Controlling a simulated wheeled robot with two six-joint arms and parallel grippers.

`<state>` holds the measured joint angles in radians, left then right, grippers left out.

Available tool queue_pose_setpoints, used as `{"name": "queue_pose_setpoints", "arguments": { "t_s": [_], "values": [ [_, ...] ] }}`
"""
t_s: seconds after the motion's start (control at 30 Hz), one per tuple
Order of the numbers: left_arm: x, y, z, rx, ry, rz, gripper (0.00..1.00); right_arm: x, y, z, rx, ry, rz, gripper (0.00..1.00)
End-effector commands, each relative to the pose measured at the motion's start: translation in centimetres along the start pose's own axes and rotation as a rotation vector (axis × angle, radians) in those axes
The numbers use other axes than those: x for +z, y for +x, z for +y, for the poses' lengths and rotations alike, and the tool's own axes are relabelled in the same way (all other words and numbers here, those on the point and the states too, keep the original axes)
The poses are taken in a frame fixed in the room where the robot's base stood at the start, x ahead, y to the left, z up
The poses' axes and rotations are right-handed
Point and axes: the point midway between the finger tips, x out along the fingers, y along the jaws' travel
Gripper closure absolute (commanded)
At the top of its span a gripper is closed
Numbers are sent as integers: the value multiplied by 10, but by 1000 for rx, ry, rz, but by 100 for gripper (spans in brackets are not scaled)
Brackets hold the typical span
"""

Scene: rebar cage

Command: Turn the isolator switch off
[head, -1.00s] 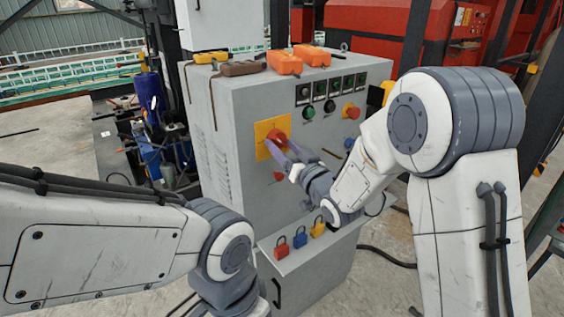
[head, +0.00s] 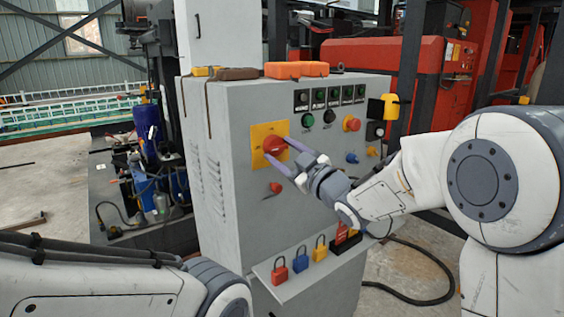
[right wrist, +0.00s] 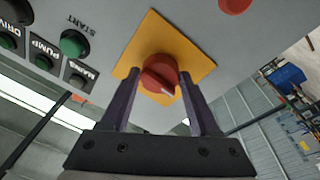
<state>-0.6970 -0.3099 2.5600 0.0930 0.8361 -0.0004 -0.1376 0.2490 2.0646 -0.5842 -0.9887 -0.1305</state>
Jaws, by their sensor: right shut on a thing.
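The isolator switch is a red rotary knob (head: 274,146) on a yellow plate (head: 258,131), on the front of the grey cabinet. It also shows in the right wrist view (right wrist: 158,72), with a pale mark on its face. My right gripper (head: 281,151) reaches it from the right. Its two purple fingers lie on either side of the knob and are shut on it. In the right wrist view the gripper (right wrist: 160,82) straddles the knob. The lettering on the plate is too small to read. My left arm shows at lower left; its gripper is out of view.
Buttons, a red mushroom knob (head: 351,123) and a small red knob (head: 275,188) are on the panel. An orange case (head: 297,69) lies on top of the cabinet (head: 232,110).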

Motion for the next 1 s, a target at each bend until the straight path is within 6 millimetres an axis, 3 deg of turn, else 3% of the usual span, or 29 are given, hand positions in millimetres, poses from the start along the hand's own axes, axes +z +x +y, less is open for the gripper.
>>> {"name": "queue_pose_setpoints", "arguments": {
  "t_s": [0.67, 0.7, 0.73, 1.0],
  "values": [
    [0, 7, 0, 0, 0, 0, 50, -1, 0, 0, -8, -57, 8, 94],
    [0, 7, 0, 0, 0, 0, 50, -2, 0, 0, -8, -57, 8, 23],
    [0, 7, 0, 0, 0, 0, 50, -1, 0, 0, -8, -57, 8, 11],
    [0, 7, 0, 0, 0, 0, 50, -1, 0, 0, -7, -55, 6, 9]
  ]
}}
